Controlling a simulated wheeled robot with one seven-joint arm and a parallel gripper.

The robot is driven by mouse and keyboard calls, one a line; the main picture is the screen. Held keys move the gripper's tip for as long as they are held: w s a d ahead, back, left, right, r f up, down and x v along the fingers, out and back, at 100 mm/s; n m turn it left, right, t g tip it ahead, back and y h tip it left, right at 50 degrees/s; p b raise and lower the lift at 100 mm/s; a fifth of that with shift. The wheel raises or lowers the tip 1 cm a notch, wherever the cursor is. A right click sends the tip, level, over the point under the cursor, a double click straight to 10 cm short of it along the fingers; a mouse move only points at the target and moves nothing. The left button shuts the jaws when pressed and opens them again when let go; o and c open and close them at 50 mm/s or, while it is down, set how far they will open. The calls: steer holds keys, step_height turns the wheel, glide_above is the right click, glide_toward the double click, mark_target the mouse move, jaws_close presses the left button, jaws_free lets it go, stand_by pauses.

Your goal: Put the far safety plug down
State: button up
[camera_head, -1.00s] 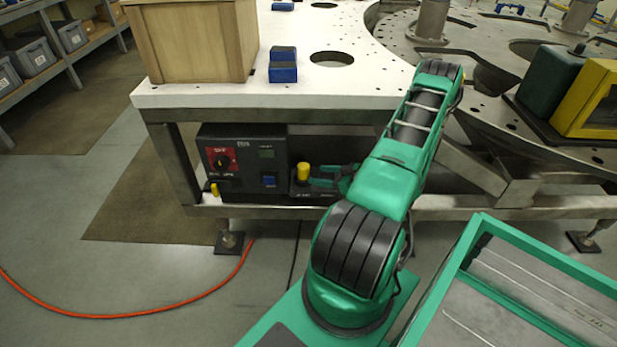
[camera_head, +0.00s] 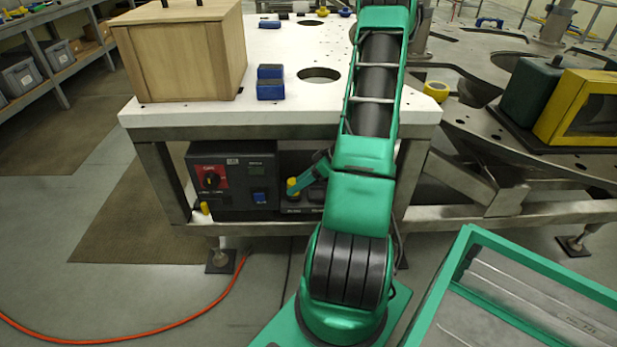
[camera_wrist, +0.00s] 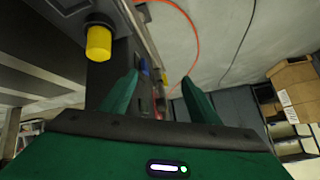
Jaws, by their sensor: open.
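A yellow safety plug (camera_head: 292,186) stands upright in a dark block on the low shelf under the white table. It shows large at the upper left of the wrist view (camera_wrist: 98,43), outside my fingers. A second yellow plug (camera_head: 205,207) is at the left foot of the black control box. I cannot tell which plug is the far one. My gripper (camera_wrist: 160,76) is open, with nothing between its fingers. In the head view its green fingers (camera_head: 308,181) are just right of the upright plug; the gripper's rear is hidden by my arm.
The control box (camera_head: 232,180) with a red switch panel stands left of the plug block. The white tabletop (camera_head: 300,112) and frame beam are close overhead. A wooden crate (camera_head: 180,55) and blue blocks (camera_head: 270,88) sit on top. An orange hose (camera_head: 150,338) crosses the floor.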

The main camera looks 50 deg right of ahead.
steer(key=s+a+r+m+g+h, duration=0.1)
steer(key=s+a+r+m+g, duration=0.15)
steer(key=a+r, duration=0.4)
steer(key=s+a+r+m+g+h, duration=0.15)
steer(key=s+a+r+g, duration=0.25)
steer(key=r, duration=0.5)
steer(key=s+a+r+m+h, duration=0.1)
steer(key=s+a+r+m, duration=0.1)
steer(key=s+a+r, duration=0.2)
steer(key=s+a+r+m+h, duration=0.1)
steer(key=s+a+r+m, duration=0.2)
steer(key=s+r, duration=0.3)
steer(key=s+g, duration=0.1)
steer(key=s, duration=0.1)
steer(key=shift+s+a, duration=0.3)
steer(key=shift+a, duration=0.05)
steer(key=shift+w+d+f+h, duration=0.1)
steer(key=shift+w+f+h, duration=0.2)
steer(key=shift+w, duration=0.4)
